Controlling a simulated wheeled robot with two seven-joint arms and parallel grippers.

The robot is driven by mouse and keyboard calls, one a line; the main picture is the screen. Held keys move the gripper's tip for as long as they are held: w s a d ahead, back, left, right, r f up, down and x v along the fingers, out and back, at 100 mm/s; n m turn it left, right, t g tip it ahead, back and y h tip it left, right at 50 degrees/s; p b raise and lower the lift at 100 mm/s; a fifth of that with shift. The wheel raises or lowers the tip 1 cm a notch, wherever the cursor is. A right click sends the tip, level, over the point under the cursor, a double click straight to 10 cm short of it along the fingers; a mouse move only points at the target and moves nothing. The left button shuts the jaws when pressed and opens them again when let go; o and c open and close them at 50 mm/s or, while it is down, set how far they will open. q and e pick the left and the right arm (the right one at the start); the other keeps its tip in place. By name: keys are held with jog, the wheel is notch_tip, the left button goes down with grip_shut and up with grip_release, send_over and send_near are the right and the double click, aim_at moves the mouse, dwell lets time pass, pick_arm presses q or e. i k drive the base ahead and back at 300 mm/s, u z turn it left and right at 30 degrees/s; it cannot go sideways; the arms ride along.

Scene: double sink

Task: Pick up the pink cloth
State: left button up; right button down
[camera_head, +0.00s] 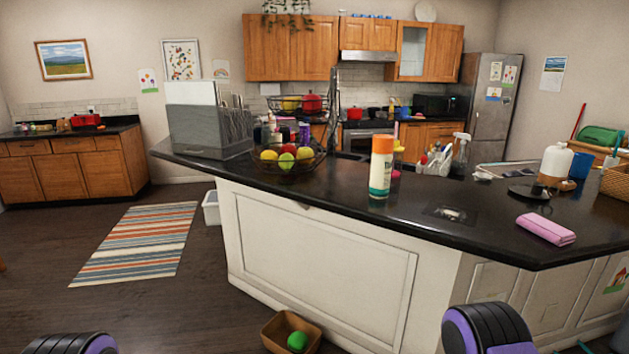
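The pink cloth (546,229) lies folded on the black countertop (430,210), near its front edge at the right. Nothing touches it. Parts of my two arms, dark with purple bands, show at the bottom edge, one at the left and one right of centre. Both are low, in front of the counter and apart from the cloth. Neither gripper's fingers are in the picture.
An orange-capped bottle (381,168) and a wire fruit bowl (289,160) stand on the counter left of the cloth. A white jug (556,162) and a dark round item (529,191) stand behind it. A box with a green ball (297,341) is on the floor.

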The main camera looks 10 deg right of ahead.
aim_at(552, 231)
jog(key=z, duration=1.5)
